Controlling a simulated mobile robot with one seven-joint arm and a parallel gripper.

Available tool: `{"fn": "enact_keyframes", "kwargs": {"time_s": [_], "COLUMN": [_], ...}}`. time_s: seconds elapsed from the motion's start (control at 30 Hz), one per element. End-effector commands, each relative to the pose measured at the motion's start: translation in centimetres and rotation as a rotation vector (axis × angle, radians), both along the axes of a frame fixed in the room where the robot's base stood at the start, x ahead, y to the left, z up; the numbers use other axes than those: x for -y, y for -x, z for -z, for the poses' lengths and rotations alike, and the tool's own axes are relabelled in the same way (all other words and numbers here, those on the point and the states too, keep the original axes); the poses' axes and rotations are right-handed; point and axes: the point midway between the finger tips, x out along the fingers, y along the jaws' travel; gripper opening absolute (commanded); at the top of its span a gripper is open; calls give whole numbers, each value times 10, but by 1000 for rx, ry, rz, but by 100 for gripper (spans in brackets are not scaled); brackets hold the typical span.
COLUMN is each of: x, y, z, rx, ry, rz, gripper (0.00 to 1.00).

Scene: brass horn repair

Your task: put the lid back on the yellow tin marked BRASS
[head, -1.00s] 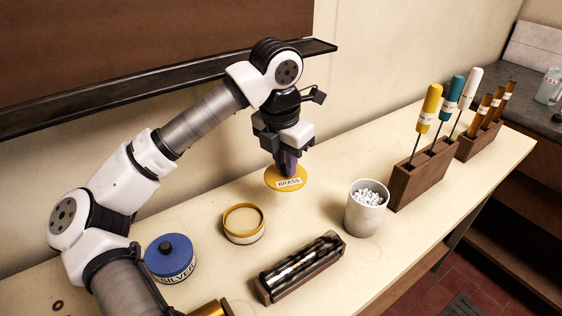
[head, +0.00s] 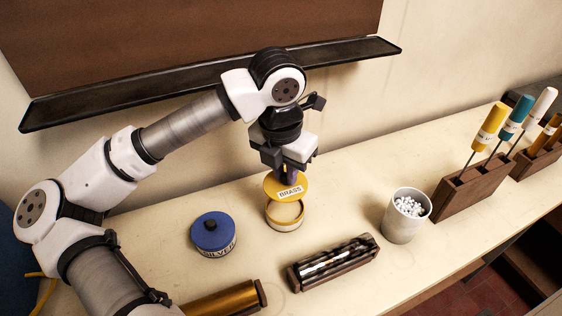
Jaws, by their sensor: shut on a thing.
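My gripper (head: 288,172) is shut on the yellow lid (head: 276,193) and points down, with its fingertips partly hidden. The open yellow tin (head: 285,226) stands on the bench just below and slightly to the right of the lid, with a pale inside showing. The lid is above the tin's back part and hides its far rim. It looks off-centre, and I cannot tell whether it touches the tin.
A blue SILVER tin (head: 213,240) with its lid on stands to the left. A wooden tray of dark rods (head: 333,262) lies in front, near a brass tube (head: 226,300). A white cup of pellets (head: 406,221) and a wooden tool rack (head: 470,192) stand to the right.

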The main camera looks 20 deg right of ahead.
Motion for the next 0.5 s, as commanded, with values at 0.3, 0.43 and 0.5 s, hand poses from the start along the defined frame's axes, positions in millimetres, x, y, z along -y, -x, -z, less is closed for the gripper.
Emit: {"fn": "enact_keyframes", "kwargs": {"time_s": [0.3, 0.43, 0.5], "x": [0, 0, 0], "y": [1, 1, 1], "z": [13, 24, 31], "rx": [-1, -2, -2], "ry": [0, 0, 0], "rz": [0, 1, 0], "gripper": [0, 0, 0]}}
